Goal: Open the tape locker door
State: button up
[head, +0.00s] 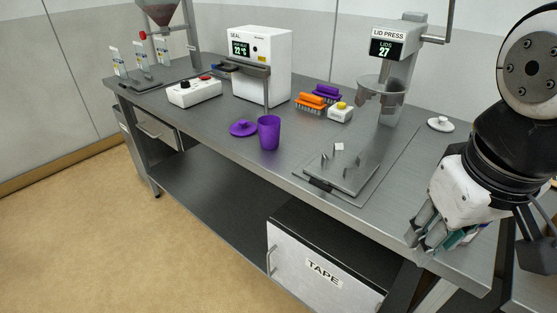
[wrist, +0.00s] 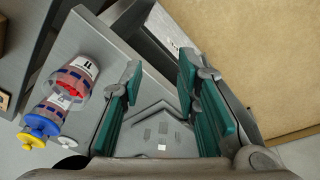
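The tape locker stands under the right part of the bench, with a dark top (head: 335,243). Its pale front door (head: 290,262) carries a black-on-white TAPE label (head: 323,272) and looks shut. A grey bar handle (head: 271,261) is upright near the door's left edge. My gripper (head: 428,236) is at the bench's right front, above and to the right of the locker, apart from the handle. In the wrist view my gripper (wrist: 165,105) has its two teal-padded fingers well apart with nothing held between them. The door handle cannot be made out for sure there.
The steel bench (head: 220,125) holds a lid press (head: 390,75), a sealer (head: 262,65), a purple cup (head: 269,133) and a switch box (head: 194,92). Jars (wrist: 73,77) lie left in the wrist view. The floor (head: 190,255) before the locker is clear.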

jog(key=w+f+n+g+h+b, duration=0.2)
jog(key=w+f+b, duration=0.2)
jog(key=f+b, duration=0.7)
jog(key=w+f+n+g+h+b, duration=0.2)
jog(key=w+f+b, duration=0.45)
jog(key=f, duration=0.65)
jog(key=n+t+h+b, duration=0.5)
jog(key=n+t+h, duration=0.3)
jog(key=n+t, duration=0.65)
send_near(268, 265)
jog(key=s+d+r+n+g, duration=0.2)
jog(key=d+r+n+g, duration=0.1)
jog(key=d+r, duration=0.65)
jog(key=s+a+f+n+t+y, duration=0.2)
jog(key=a+f+n+t+y, duration=0.35)
jog(key=a+f+n, duration=0.35)
jog(key=shift+m+t+h, duration=0.4)
jog(key=shift+m+h, duration=0.05)
jog(key=shift+m, duration=0.4)
jog(key=b+x, duration=0.1)
jog(key=x, duration=0.3)
jog(key=b+x, duration=0.1)
jog(key=x, duration=0.4)
jog(key=b+x, duration=0.1)
jog(key=x, duration=0.3)
jog(key=shift+w+d+f, duration=0.1)
jog(key=shift+d+f, duration=0.25)
jog(key=shift+d, duration=0.05)
grip_shut()
